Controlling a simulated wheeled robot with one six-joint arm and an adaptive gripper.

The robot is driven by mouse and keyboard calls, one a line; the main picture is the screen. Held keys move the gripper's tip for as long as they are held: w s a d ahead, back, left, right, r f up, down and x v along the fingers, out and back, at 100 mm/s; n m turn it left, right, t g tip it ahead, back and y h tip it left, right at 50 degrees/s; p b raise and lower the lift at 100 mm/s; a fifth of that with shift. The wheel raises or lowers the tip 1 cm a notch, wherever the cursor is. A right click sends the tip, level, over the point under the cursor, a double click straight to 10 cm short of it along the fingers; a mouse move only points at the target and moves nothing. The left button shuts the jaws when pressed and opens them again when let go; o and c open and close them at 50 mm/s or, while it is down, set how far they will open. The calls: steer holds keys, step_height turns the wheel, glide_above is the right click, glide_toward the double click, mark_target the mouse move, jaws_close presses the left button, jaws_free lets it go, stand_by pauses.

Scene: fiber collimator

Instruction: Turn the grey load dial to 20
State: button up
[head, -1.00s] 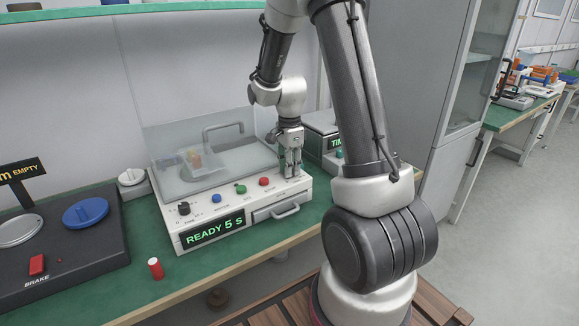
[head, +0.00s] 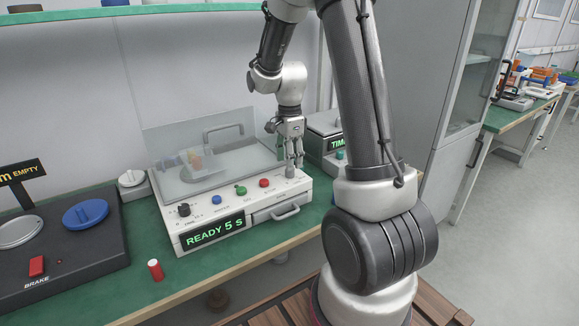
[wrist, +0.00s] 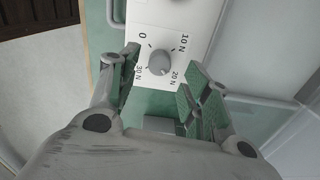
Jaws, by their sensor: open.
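The grey load dial (wrist: 159,63) is a round knob on a white panel marked 0, 10 N, 20 N and 30 N in the wrist view. In that view 20 N lies at its lower right; a faint line on the knob is too small to read surely. In the head view the dial (head: 290,172) sits at the right end of the white instrument (head: 240,215). My gripper (head: 295,160) is open and empty just above the dial, apart from it. In the wrist view its fingers (wrist: 160,76) spread left and right of the dial.
The instrument's clear lid (head: 215,150) stands left of my gripper. A red button (head: 264,182) and a drawer handle (head: 284,212) are near the dial. A timer box (head: 325,140) stands close at the right.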

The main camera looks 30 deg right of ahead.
step_height(320, 180, up, 8)
steer(key=shift+r, duration=0.2)
stand_by(0.5)
steer(key=s+a+r+n+t, duration=0.2)
steer(key=s+r+n, duration=0.2)
steer(key=s+n, duration=0.5)
steer(key=s+a+r+n+t, duration=0.2)
steer(key=s+r+n, duration=0.3)
steer(key=s+n, duration=0.5)
steer(key=s+a, duration=0.1)
steer(key=s, duration=0.4)
steer(key=shift+r, duration=0.25)
